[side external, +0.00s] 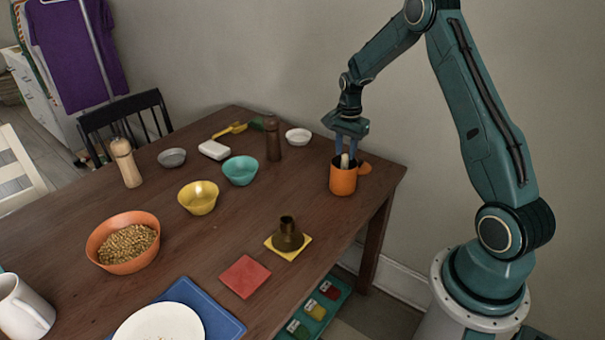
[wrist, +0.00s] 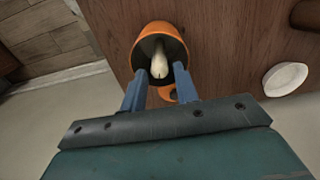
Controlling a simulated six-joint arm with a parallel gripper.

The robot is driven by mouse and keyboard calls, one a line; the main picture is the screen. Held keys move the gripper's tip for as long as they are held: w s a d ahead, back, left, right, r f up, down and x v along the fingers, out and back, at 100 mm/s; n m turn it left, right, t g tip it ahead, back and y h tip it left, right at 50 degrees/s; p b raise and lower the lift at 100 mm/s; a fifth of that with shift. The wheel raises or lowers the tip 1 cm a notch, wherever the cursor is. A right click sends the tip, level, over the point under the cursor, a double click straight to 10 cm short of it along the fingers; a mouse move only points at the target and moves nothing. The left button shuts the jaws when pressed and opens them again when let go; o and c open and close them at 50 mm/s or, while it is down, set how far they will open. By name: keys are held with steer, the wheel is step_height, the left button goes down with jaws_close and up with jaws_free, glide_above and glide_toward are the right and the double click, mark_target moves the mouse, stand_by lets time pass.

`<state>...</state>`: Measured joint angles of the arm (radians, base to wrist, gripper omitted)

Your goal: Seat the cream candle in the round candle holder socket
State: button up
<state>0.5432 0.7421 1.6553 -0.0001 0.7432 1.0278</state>
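The cream candle (side external: 344,161) stands in an orange mug (side external: 342,181) near the table's right corner, with its top above the rim. In the wrist view the candle (wrist: 159,62) leans inside the mug (wrist: 150,33). My gripper (side external: 346,152) is above the mug, pointing down. In the wrist view my gripper (wrist: 160,70) is open, with its blue fingers apart on either side of the candle's near end and gaps showing. The dark brass candle holder (side external: 288,238), with a round upright socket, stands on a yellow coaster (side external: 302,248) toward the front edge.
A red coaster (side external: 245,277) lies left of the holder. A dark brown mill (side external: 272,140), a white dish (side external: 298,136), and teal (side external: 240,172) and yellow (side external: 198,199) bowls stand farther back. Bare tabletop lies between the mug and holder.

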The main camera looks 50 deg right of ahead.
steer(key=shift+f, duration=2.4)
steer(key=shift+c, duration=0.2)
jaws_close()
